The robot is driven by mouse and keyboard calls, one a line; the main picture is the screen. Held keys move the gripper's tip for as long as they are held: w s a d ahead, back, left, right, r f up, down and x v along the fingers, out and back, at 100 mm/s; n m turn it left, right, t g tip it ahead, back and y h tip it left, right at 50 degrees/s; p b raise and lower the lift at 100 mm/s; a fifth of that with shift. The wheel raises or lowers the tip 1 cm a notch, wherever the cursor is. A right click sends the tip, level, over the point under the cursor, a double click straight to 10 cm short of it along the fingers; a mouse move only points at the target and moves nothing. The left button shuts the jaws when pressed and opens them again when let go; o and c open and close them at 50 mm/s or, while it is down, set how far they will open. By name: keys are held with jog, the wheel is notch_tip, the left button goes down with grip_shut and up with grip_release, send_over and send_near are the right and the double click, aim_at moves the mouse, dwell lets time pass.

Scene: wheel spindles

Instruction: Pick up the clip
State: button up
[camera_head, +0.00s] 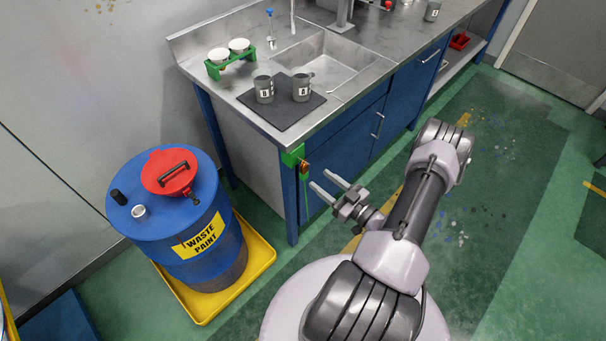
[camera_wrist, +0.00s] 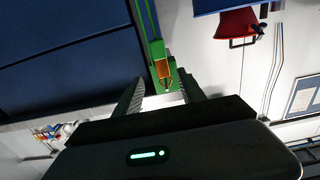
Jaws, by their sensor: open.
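A small orange piece, which looks like the clip (camera_head: 304,168), sits at a green holder (camera_head: 291,157) on the bench's front corner. In the wrist view, the orange clip (camera_wrist: 162,70) shows against the green holder (camera_wrist: 157,50), ahead of and between my fingers. My gripper (camera_head: 320,180) is open and empty, pointing at the bench corner from the lower right. In the wrist view, its two fingers (camera_wrist: 163,84) stand apart on either side of the clip's line. I cannot tell the exact gap to the clip.
The blue bench (camera_head: 345,140) with a steel top and sink stands behind the clip. Two grey cups (camera_head: 264,90) (camera_head: 302,88) stand on a dark mat (camera_head: 283,112) above it. A blue waste paint drum (camera_head: 170,225) in a yellow tray (camera_head: 262,262) stands left.

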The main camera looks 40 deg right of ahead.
aim_at(306, 170)
jog(key=w, duration=0.2)
jog(key=w+b, duration=0.1)
jog(key=w, duration=0.1)
jog(key=w+a+b, duration=0.1)
jog(key=w, duration=0.1)
grip_shut()
